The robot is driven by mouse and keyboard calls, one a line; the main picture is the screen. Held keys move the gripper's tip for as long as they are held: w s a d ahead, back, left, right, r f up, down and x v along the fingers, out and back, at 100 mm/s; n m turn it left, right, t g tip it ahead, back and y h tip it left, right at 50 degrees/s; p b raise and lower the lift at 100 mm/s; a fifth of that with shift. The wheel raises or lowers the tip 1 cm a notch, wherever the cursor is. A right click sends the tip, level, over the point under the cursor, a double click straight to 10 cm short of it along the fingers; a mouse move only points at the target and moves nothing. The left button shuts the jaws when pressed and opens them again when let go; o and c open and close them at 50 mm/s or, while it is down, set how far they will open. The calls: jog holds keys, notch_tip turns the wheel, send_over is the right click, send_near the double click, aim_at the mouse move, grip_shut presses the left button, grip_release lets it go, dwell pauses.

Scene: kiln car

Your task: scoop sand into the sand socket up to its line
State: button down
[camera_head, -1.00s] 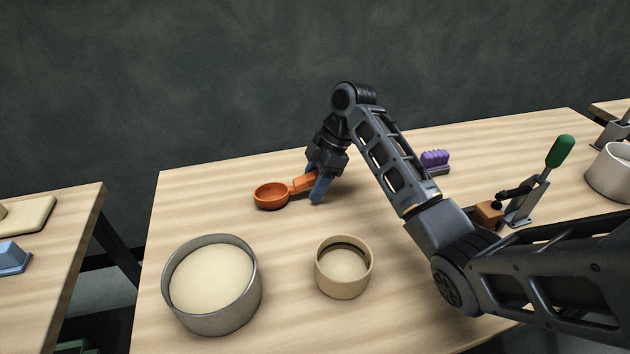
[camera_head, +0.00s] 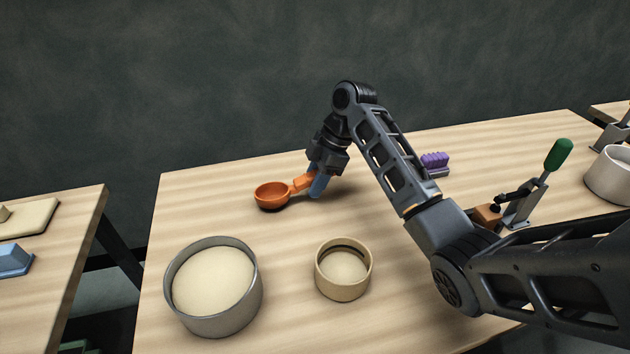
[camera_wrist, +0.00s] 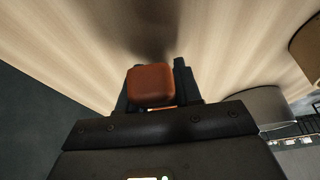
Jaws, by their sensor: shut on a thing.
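An orange scoop (camera_head: 271,195) with a round bowl is at the back left of the wooden table; its bowl looks empty. My gripper (camera_head: 316,184) is shut on the scoop's handle. In the wrist view the handle's end (camera_wrist: 151,86) sits between the two fingers (camera_wrist: 153,88). A grey round tub (camera_head: 256,290) full of pale sand (camera_head: 213,280) stands at the front left. A tan round cup (camera_head: 343,285), likely the sand socket, stands to its right. It has a dark line around its inner wall and pale sand-coloured material inside.
A purple brush (camera_head: 434,160) lies at the back, behind my arm. A toggle clamp with a green handle (camera_head: 558,154) and a white pot (camera_head: 611,174) stand at the right. A second table at the left holds a blue object (camera_head: 14,259). Clear table lies between scoop and containers.

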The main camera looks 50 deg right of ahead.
aim_at(307, 176)
jog(key=shift+r+p, duration=2.55)
jog(key=shift+r, duration=0.5)
jog(key=shift+w+a+r, duration=0.25)
jog(key=shift+a, duration=0.05)
jog(key=w+a+r+n+g+h+p, duration=0.1)
jog(key=w+a+r+n+g, duration=0.15)
jog(key=a+r+n, duration=0.35)
jog(key=w+a+r+n+g+p, duration=0.1)
jog(key=w+a+r+n, duration=0.3)
jog(key=a, duration=0.4)
jog(key=s+a+r+n+h+p, duration=0.1)
jog(key=a+n, duration=0.7)
jog(key=s+a+r+n+t+h, duration=0.1)
jog(key=s+a+r+n, duration=0.1)
jog(key=a+n, duration=0.6)
jog(key=shift+a+h+p, duration=0.25)
jog(key=shift+h+p, duration=0.05)
jog(key=shift+p, duration=0.1)
